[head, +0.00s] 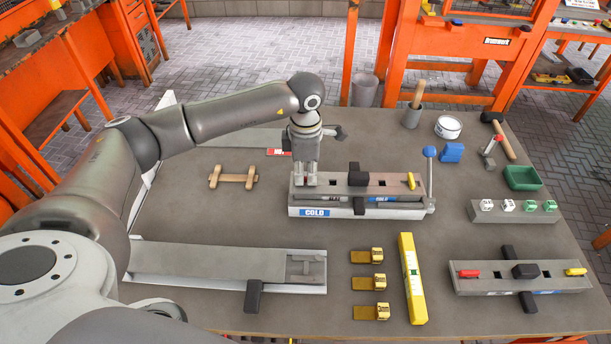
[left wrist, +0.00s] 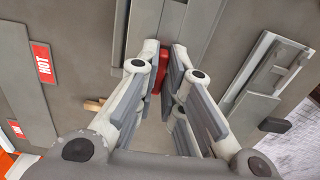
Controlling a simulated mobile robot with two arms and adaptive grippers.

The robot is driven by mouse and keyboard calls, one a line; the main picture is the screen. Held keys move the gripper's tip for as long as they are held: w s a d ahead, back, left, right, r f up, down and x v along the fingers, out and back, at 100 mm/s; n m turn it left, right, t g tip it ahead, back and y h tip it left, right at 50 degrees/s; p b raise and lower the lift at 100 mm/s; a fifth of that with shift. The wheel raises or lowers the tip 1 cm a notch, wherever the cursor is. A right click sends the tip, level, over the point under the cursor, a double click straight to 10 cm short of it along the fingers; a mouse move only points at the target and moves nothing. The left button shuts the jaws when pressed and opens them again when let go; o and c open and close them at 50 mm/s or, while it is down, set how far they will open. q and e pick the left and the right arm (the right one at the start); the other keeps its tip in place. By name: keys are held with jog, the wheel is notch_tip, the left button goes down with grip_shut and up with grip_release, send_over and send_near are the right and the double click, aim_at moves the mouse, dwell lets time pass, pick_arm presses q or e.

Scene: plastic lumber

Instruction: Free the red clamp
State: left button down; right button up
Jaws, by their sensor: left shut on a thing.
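A grey lumber fixture with a white base labelled COLD (head: 350,212) stands at the middle of the table. My left gripper (head: 306,183) points down at its left end. The gripper is shut on the red clamp, which is mostly hidden by the fingers in the head view. The left wrist view shows the red clamp (left wrist: 161,76) between the fingertips of my left gripper (left wrist: 163,68), against the grey board. A yellow clamp (head: 411,181) sits at the right end of the same fixture, and a black block (head: 357,175) at its middle. My right gripper is not in view.
A lever with a blue knob (head: 429,152) stands at the fixture's right end. A second fixture with red and yellow clamps (head: 520,278) lies front right. A yellow level (head: 412,278), brass pieces (head: 370,283) and a wooden handle piece (head: 233,178) lie around.

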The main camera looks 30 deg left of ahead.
pick_arm(q)
jog(key=c, duration=1.4)
grip_release()
jog(key=shift+s+a, duration=0.1)
jog(key=shift+r, duration=0.1)
jog(key=shift+r+p, duration=1.85)
jog(key=shift+r, duration=1.65)
jog(key=shift+f, duration=0.1)
